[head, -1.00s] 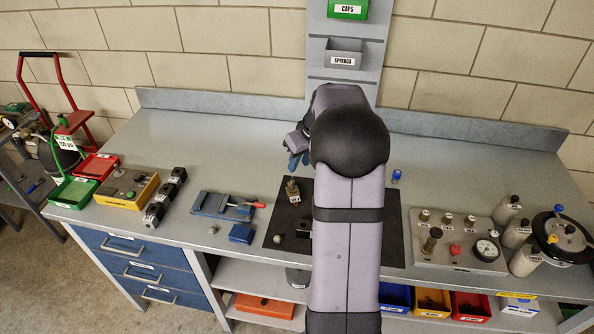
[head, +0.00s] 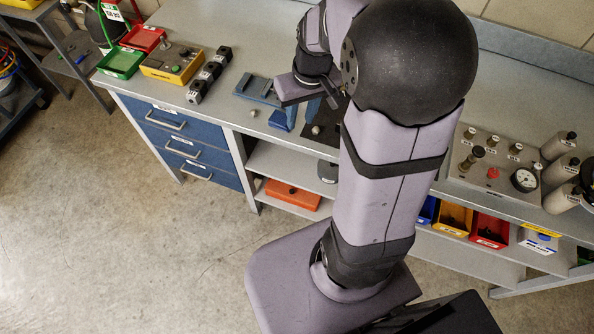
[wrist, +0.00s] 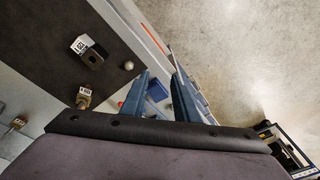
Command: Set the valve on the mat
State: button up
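In the wrist view a brass valve (wrist: 84,98) with a white tag stands at the edge of the dark mat (wrist: 40,30). A second brass fitting (wrist: 17,124) with a tag stands farther left, seemingly off the mat on the pale bench. My gripper (wrist: 163,72) is open, with its two blue fingers apart and no held object visible between them. It is to the right of the valve and apart from it. In the head view my arm hides the valve and most of the mat.
A black tagged block (wrist: 92,54) and a small round knob (wrist: 129,66) sit on the mat. In the head view a blue vise (head: 257,90) and black blocks (head: 210,72) lie left of my gripper. A gauge panel (head: 496,172) stands right of my arm.

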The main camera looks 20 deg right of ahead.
jog(key=s+a+f+g, duration=0.1)
jog(key=s+a, duration=0.2)
jog(key=s, duration=0.3)
jog(key=s+a+f, duration=0.2)
jog(key=s+a, duration=0.1)
jog(key=s, duration=0.3)
jog(key=shift+s+a+f+g+h, duration=0.15)
jog(key=shift+a+f+g+h, duration=0.15)
jog(key=shift+g, duration=0.1)
dwell(0.3)
